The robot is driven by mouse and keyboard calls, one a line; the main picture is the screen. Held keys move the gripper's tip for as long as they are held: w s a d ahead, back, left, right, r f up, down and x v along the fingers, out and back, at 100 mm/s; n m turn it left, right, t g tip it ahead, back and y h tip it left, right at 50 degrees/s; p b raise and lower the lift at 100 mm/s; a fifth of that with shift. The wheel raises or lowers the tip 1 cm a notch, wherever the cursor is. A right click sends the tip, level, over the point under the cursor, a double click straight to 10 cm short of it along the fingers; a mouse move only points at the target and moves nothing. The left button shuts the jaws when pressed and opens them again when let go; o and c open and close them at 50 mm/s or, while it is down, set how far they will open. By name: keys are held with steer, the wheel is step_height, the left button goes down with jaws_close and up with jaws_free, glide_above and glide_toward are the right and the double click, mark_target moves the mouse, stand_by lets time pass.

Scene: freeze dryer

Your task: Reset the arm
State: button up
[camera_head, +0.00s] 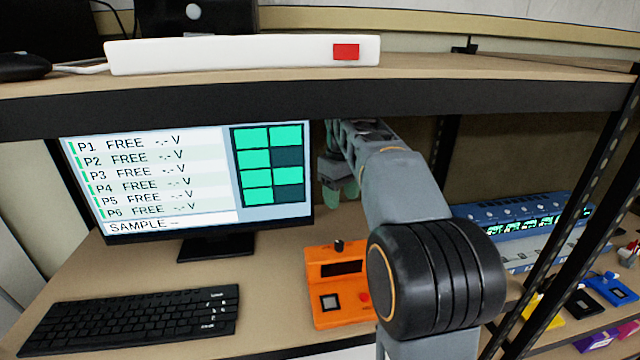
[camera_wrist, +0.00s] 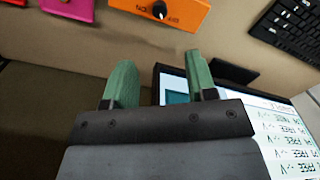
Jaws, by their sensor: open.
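My gripper (camera_head: 343,190) is stretched forward under the upper shelf, just right of the monitor, with its green fingertips above the lower shelf. In the wrist view my gripper (camera_wrist: 160,82) shows two green fingers spread apart with nothing between them. My own arm covers part of the back of the shelf in the head view.
A monitor (camera_head: 180,180) listing P1 to P6 as FREE stands left of my gripper. A keyboard (camera_head: 130,320), an orange device (camera_head: 335,270) and a blue-white instrument (camera_head: 520,225) are on the lower shelf. The upper shelf edge (camera_head: 400,98) and black posts (camera_head: 585,180) are close to my arm.

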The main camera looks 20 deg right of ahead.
steer(key=m, duration=0.2)
glide_above(337, 244)
steer(key=w, duration=0.1)
steer(key=shift+t, duration=0.4)
steer(key=f, duration=0.4)
steer(key=shift+w+d+f, duration=0.1)
steer(key=shift+d+f, duration=0.1)
steer(key=shift+d, duration=0.2)
steer(key=shift+s+a+f+m+t, duration=0.15)
steer(key=shift+s+a+f+m, duration=0.15)
steer(key=shift+f, duration=0.2)
steer(key=shift+s+a+f+m+t, duration=0.2)
steer(key=shift+s+f, duration=0.15)
steer(key=shift+f, duration=0.15)
steer(key=s+a+f+t, duration=0.1)
steer(key=s+a+f, duration=0.2)
steer(key=s, duration=0.5)
steer(key=s+a+f+t, duration=0.2)
steer(key=s+a+f, duration=0.2)
steer(key=s, duration=0.4)
steer(key=shift+a+f+m, duration=0.25)
steer(key=shift+a+m, duration=0.15)
steer(key=shift+a, duration=0.3)
